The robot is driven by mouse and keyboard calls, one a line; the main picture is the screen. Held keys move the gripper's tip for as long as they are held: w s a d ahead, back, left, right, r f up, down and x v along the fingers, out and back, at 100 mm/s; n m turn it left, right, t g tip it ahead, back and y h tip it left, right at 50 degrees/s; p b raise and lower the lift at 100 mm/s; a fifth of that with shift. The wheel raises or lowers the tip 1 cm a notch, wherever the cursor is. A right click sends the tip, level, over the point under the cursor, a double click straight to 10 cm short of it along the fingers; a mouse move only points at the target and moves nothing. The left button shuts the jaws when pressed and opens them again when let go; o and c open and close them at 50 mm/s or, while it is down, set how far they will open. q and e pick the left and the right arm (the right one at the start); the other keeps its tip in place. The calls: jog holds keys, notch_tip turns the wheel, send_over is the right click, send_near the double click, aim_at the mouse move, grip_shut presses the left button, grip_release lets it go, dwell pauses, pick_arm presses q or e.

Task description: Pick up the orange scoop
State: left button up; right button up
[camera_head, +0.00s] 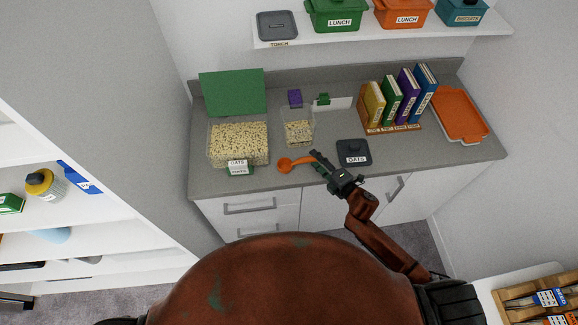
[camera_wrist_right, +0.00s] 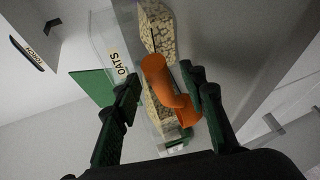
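The orange scoop (camera_head: 286,165) lies near the front edge of the grey counter, its handle pointing right toward my right gripper. My right gripper (camera_head: 318,163) is at the handle end, just above the counter front. In the right wrist view the scoop (camera_wrist_right: 160,80) shows between the two dark green fingers of the gripper (camera_wrist_right: 160,80), closer to the right finger. The fingers are apart, with a clear gap on the left side; contact with the right finger cannot be told. My left gripper is not in view.
A clear bin of oats (camera_head: 238,143) with a green lid (camera_head: 234,92) stands left of the scoop. A smaller oats container (camera_head: 299,130) is behind it. A dark lid (camera_head: 352,151) lies right of the gripper. A book rack (camera_head: 393,129) and orange tray (camera_head: 460,114) are farther right.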

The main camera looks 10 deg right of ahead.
jog(key=shift+c, duration=0.2)
grip_shut()
dwell(0.4)
